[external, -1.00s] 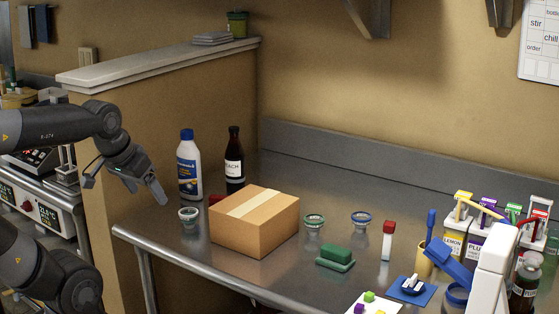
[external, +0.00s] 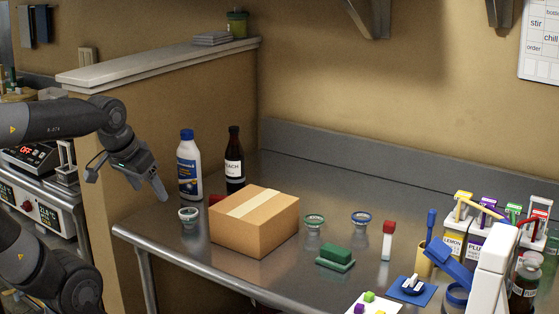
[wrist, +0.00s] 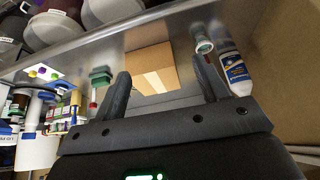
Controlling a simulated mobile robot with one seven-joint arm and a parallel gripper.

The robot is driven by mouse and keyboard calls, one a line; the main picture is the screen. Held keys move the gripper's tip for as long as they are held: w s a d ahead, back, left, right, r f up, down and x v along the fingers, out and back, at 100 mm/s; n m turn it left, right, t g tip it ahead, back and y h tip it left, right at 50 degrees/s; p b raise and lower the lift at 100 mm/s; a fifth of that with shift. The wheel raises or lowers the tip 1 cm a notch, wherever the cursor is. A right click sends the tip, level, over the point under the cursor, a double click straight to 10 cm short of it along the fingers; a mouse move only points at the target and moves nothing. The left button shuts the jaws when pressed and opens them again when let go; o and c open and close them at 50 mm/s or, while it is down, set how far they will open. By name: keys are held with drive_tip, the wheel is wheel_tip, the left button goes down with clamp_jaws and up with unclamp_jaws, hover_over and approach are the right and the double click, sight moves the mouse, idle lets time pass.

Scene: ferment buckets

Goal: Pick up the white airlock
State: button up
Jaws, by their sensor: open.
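A small clear piece with a white rim (external: 188,215), which looks like the white airlock, stands on the steel table near its left end, in front of a white-and-blue bottle (external: 189,165). In the wrist view a small pale-rimmed piece (wrist: 203,45) beside that bottle, beyond the right finger, appears to be the same one. My gripper (external: 128,183) is open and empty, to the left of the white-rimmed piece, and apart from it. In the wrist view its two fingers (wrist: 160,68) are spread wide with nothing between them.
A cardboard box (external: 254,228) stands right of the white-rimmed piece, with a dark bottle (external: 234,160) behind. A low wall (external: 170,130) borders the table's left end.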

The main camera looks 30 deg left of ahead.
drive_tip(key=w+a+m+g, duration=0.3)
drive_tip(key=w+a, duration=0.1)
drive_tip(key=w, duration=0.8)
drive_tip(key=m+g, duration=0.2)
hover_over(190, 212)
drive_tip(key=s+d, duration=0.1)
wheel_tip(190, 212, down, 10)
drive_tip(key=f, duration=1)
drive_tip(key=shift+s+d, duration=0.15)
drive_tip(key=shift+d, duration=0.05)
drive_tip(key=c, duration=1)
